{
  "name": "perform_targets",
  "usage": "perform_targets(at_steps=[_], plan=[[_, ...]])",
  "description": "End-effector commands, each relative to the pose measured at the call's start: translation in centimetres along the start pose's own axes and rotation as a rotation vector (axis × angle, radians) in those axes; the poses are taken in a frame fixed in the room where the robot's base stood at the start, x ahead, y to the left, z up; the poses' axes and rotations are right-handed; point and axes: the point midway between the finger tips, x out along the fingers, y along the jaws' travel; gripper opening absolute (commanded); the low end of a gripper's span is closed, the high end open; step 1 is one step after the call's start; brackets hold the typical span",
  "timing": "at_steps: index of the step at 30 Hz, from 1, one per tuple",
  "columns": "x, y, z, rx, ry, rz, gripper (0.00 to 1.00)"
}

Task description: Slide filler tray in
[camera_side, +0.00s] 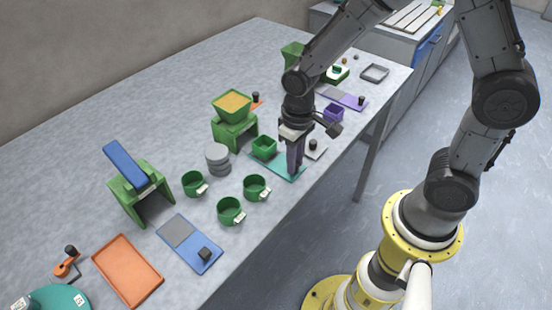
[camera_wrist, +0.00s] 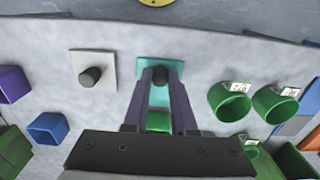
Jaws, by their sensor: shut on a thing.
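The teal tray (camera_side: 283,172) lies flat on the table and carries a green square cup (camera_side: 264,147) at its far end. In the wrist view the tray (camera_wrist: 150,63) reaches out past the fingertips, and part of the green cup (camera_wrist: 158,122) shows between the fingers. My gripper (camera_side: 295,174) points down at the tray's near end and is shut on its dark knob (camera_wrist: 160,75). A green stand (camera_side: 234,136) holds a green hopper (camera_side: 234,108) filled with yellow powder. It stands beyond the cup, to the upper left in the side view, apart from the tray.
A white plate with a black knob (camera_wrist: 90,77) lies close beside the tray. Green handled cups (camera_side: 230,211) and a stack of grey discs (camera_side: 217,158) stand to the left. A purple box (camera_side: 334,112) is to the right. The table's front edge is near my gripper.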

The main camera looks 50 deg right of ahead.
Motion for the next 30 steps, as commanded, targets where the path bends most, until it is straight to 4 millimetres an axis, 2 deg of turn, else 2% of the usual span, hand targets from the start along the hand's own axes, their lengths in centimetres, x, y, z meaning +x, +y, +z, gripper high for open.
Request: perform_targets(at_steps=[5,30], plan=[[-0.1,0.0,-0.4,0.0,0.001,0.0,0.0],[-0.1,-0.1,-6.6,0.0,0.006,-0.001,0.0]])
